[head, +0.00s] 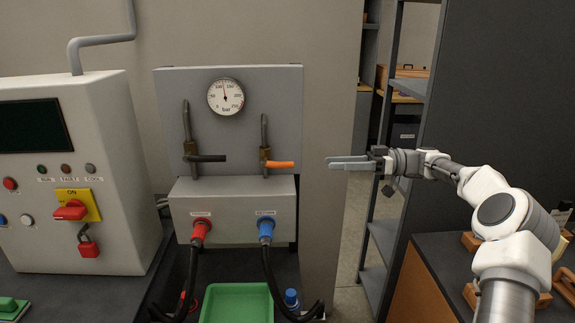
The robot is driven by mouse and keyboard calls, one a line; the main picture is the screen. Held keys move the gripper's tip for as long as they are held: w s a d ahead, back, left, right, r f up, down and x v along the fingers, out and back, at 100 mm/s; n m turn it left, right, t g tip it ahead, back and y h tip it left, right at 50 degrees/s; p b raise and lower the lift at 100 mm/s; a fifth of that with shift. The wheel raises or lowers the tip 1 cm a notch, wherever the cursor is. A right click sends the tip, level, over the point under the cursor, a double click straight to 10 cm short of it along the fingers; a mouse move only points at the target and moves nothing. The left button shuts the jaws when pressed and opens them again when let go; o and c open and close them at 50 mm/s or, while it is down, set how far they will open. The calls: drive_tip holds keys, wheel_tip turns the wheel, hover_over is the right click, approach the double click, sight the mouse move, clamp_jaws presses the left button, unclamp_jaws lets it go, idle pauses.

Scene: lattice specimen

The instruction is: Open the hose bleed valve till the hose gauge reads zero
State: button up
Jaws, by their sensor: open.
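The round white gauge (226,97), marked in bar, sits high on the grey panel. Its needle points nearly straight up, well above zero. Below it are two valves on pipes: one with a black lever (209,158) on the left, one with an orange lever (280,164) on the right. Both levers lie level and point right. I cannot read any label telling which one is the bleed valve. My gripper (330,162) is open and empty, its fingers pointing left, to the right of the orange lever at about the same height and apart from it.
A red hose connector (200,230) and a blue one (266,229) hang below the valves with black hoses. A control cabinet (110,165) with a padlocked red switch is left; a shelf rack (380,235) is behind my gripper.

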sight(287, 165)
drive_tip(key=a, duration=1.2)
drive_tip(key=shift+a, duration=0.25)
clamp_jaws()
drive_tip(key=shift+s, duration=0.1)
idle(0.7)
